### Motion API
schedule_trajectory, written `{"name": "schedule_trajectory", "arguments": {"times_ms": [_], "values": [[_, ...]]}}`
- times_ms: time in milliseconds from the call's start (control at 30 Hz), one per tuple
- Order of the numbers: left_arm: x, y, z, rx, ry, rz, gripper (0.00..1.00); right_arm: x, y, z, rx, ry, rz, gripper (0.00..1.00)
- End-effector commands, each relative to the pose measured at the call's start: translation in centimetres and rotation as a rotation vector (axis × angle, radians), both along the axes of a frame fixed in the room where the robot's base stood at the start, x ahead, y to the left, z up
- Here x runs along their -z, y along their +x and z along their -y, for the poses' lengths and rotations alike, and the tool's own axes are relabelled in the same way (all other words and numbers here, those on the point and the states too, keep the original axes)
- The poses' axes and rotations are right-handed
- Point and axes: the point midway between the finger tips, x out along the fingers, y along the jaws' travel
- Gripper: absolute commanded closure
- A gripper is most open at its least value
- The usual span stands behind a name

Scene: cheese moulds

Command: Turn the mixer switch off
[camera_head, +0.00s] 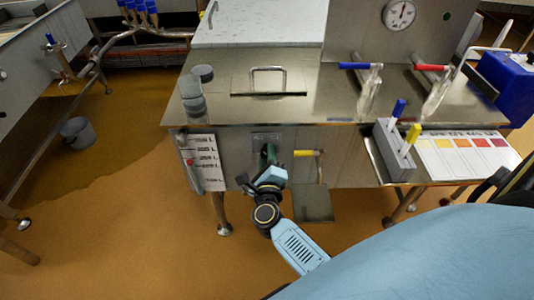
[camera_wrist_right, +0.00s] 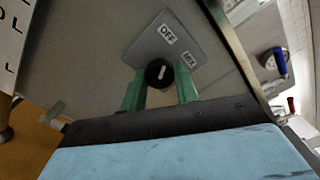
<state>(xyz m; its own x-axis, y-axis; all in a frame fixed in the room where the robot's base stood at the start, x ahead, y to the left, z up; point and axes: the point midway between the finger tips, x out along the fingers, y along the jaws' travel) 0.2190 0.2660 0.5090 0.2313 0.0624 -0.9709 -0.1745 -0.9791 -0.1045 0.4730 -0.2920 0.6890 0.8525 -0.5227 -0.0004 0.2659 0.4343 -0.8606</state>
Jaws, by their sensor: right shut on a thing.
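The mixer switch is a round black knob (camera_wrist_right: 159,73) with a white line, on a grey plate (camera_wrist_right: 150,45) that carries an OFF label (camera_wrist_right: 168,35) and a MIX label (camera_wrist_right: 189,59). The white line looks turned roughly toward the OFF label. My right gripper (camera_wrist_right: 160,82) has its green fingers on either side of the knob, shut on it. In the head view the plate (camera_head: 258,138) is on the vat's front panel, and my right gripper (camera_head: 269,155) covers the knob. My left gripper is not in view.
Left of the switch hangs a white volume scale (camera_head: 205,160). To the right are a yellow-handled valve (camera_head: 305,153) and a grey holder (camera_head: 390,150) with blue and yellow handled tools. A colour chart (camera_head: 465,155) lies on the side shelf. The floor in front is clear.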

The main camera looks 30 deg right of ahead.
Motion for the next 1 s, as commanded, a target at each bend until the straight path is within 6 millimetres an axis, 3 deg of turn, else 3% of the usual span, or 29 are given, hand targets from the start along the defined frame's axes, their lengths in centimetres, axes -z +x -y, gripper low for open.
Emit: {"name": "schedule_trajectory", "arguments": {"times_ms": [533,567,700,1000], "values": [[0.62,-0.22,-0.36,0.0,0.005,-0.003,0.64,0.07,-0.03,-0.01,-0.001,-0.023,-0.015,0.92],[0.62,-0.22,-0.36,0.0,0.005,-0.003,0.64,0.07,-0.03,-0.01,-0.001,-0.023,-0.015,0.68],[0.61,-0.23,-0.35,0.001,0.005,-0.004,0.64,0.06,-0.02,-0.01,-0.001,-0.023,-0.015,0.5],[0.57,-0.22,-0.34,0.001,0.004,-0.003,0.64,0.02,-0.09,-0.06,-0.001,-0.023,-0.015,0.48]]}}
